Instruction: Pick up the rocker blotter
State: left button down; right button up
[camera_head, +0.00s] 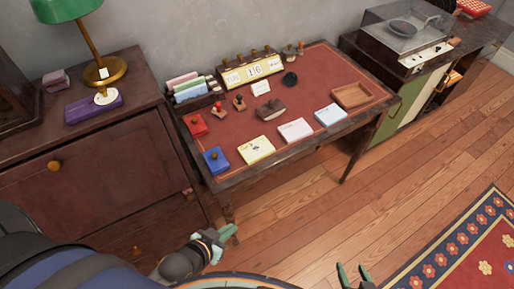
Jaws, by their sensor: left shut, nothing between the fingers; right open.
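The rocker blotter (270,109) appears to be the dark brown block with a knob near the middle of the red-topped desk (314,83). It rests on the desk and nothing holds it. My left gripper (231,232) is shut and empty, low in front of the desk and well short of the blotter. My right gripper (354,273) is open and empty at the bottom edge of the view, farther from the desk.
Pads of yellow (256,150), white (295,131) and light-blue paper (331,115) line the desk's front. A red box (195,124), a blue box (215,160) and small stamps stand left of the blotter. A wooden tray (352,95) lies right.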

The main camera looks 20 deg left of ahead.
aim_at(271, 110)
jog(key=i+l+u, duration=0.65)
jog(key=l, duration=0.2)
jog(key=i+l+u, duration=0.1)
jog(key=l+u, duration=0.15)
jog(key=i+l+u, duration=0.2)
jog(key=l, duration=0.2)
jog(key=k, duration=0.1)
